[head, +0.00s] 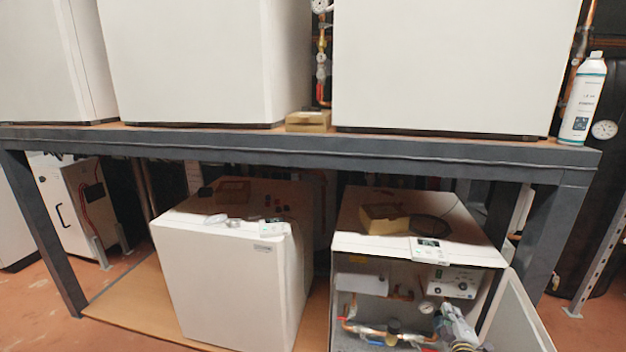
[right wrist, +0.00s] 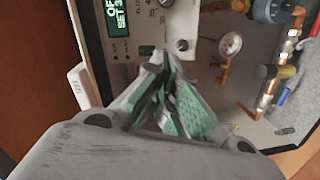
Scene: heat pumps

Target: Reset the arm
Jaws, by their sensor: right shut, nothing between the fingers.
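My right gripper (head: 447,312) is low in the head view, in front of the open heat pump (head: 349,243) at the lower right. In the right wrist view its green-padded fingers (right wrist: 163,88) are shut with nothing between them. They point toward the control panel (right wrist: 135,28), which has a lit green display (right wrist: 115,18) and knobs. In the head view this panel (head: 455,283) sits just above the gripper. I cannot tell whether the fingertips touch it. My left gripper is not in view.
The open door (head: 520,315) stands close to the right of my right gripper. Copper pipes and a gauge (right wrist: 229,44) are inside the unit. A grey bench frame (head: 300,155) crosses above, bearing white units and a bottle (head: 583,100). Another closed unit (head: 235,290) stands left.

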